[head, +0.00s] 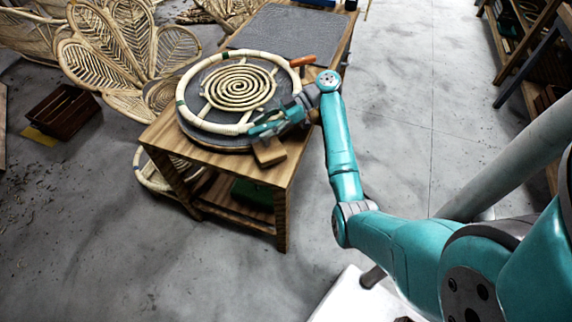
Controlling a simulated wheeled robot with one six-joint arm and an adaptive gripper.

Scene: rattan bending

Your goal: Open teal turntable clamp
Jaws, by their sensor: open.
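The dark round turntable (195,134) sits on the wooden table and bears a pale rattan ring with a coiled spiral (240,87) inside it. A teal clamp (262,129) shows at the turntable's near right rim, over the rattan ring. My gripper (284,115) is open at this rim, right beside the clamp, coming in from the right. The gripper and clamp overlap in the head view, so I cannot tell whether they touch or whether the clamp is shut.
A wooden block (269,152) lies at the table's near edge below the clamp. An orange-handled tool (303,61) lies behind the gripper. A grey mat (290,30) covers the far tabletop. Rattan chair backs (115,50) and a dark crate (62,108) stand left.

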